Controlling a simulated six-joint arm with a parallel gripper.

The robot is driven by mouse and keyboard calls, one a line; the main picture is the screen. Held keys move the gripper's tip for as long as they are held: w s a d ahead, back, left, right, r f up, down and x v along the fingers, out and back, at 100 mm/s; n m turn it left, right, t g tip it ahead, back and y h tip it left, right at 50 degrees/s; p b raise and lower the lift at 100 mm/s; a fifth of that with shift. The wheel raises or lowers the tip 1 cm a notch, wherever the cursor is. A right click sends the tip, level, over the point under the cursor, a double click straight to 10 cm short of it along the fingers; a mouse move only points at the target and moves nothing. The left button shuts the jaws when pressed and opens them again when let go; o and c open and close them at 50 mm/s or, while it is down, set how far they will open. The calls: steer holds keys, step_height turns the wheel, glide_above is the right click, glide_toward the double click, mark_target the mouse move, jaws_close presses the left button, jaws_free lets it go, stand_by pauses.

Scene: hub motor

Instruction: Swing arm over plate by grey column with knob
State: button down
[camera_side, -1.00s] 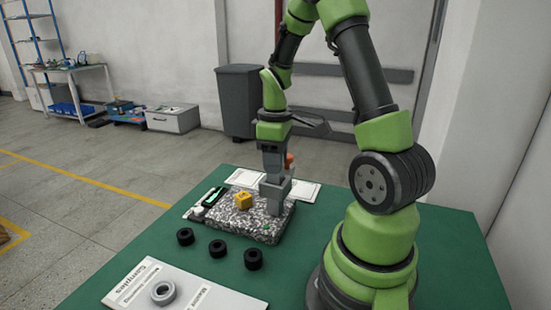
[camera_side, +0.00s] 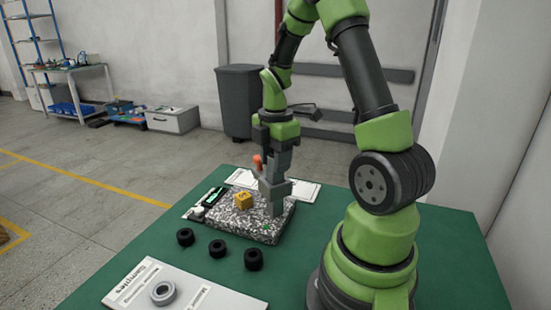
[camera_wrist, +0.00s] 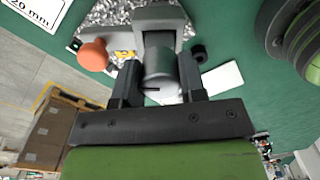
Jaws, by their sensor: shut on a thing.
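The speckled granite plate (camera_side: 240,226) lies on the green table. A grey column (camera_side: 273,185) with an orange knob (camera_side: 257,162) stands over its right half, the knob on the column's left side. My gripper (camera_side: 277,150) is above the plate, shut on the column's upper part. In the wrist view, the round grey column (camera_wrist: 160,66) sits between my two fingers (camera_wrist: 160,84), and the knob (camera_wrist: 93,55) sticks out to the left. A grey block (camera_wrist: 158,14) lies beyond the column. A yellow block (camera_side: 243,200) sits on the plate left of the column, apart from it in the side view.
Several black rings (camera_side: 218,248) lie in front of the plate. A white card (camera_side: 180,285) with a grey ring (camera_side: 163,292) is at the front left. A white sheet (camera_side: 300,190) lies behind the plate. The table's right side holds my base.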

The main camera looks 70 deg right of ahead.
steer(key=n, duration=0.3)
steer(key=shift+r+n, duration=0.1)
steer(key=shift+n, duration=2)
steer(key=c, duration=0.7)
jaws_free()
step_height(320, 180, up, 10)
steer(key=shift+f, duration=0.1)
